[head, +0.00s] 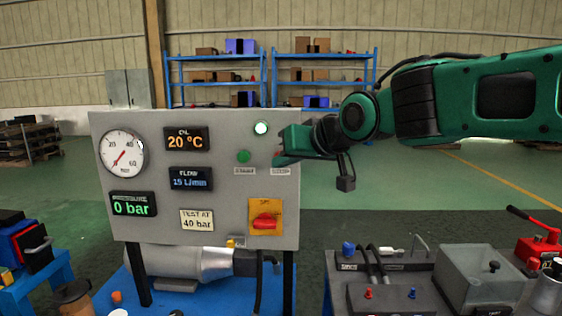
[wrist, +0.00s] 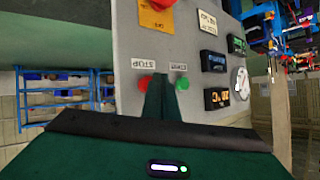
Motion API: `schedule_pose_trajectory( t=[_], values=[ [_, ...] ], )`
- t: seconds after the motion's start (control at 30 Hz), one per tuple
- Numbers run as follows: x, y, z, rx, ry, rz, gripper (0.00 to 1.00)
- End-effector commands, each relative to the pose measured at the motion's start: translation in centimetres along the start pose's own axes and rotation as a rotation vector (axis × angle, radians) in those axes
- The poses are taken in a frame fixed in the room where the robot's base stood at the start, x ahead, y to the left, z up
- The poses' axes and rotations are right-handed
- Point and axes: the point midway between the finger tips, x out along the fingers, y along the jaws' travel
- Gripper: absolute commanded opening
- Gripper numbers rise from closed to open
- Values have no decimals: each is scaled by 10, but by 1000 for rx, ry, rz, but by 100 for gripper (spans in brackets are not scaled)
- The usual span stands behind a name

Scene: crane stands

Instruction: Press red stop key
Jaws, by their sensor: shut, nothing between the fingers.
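The red stop key (wrist: 146,83) is on the grey control panel (head: 150,228), by its STOP label (wrist: 151,65). In the wrist view it is partly covered by my fingers. In the head view my gripper (head: 284,154) hides most or all of it, above the right-hand label (head: 280,171). My gripper is shut and empty, its fingertips (wrist: 160,78) at or very near the key; I cannot tell whether they touch it. The green start key (head: 243,156) is just to the left in the head view and also shows in the wrist view (wrist: 182,83).
A lamp (head: 261,128) glows pale green above the keys. A red rotary switch (head: 264,221) on a yellow plate is below. The pressure display (head: 133,204) reads 0 bar. A grey bench with boxes (head: 482,278) stands at the lower right. Blue shelves (head: 217,85) stand far behind.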

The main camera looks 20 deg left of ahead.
Motion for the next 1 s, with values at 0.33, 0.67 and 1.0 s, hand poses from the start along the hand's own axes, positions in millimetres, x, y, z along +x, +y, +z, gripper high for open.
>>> schedule_pose_trajectory(
  t=[0.33, 0.67, 1.0],
  values=[
    [0, 0, 0, 0, 0, 0, 0],
    [0, 0, 0, 0, 0, 0, 0],
    [5, 3, -4, 0, 0, 0, 0]
  ],
)
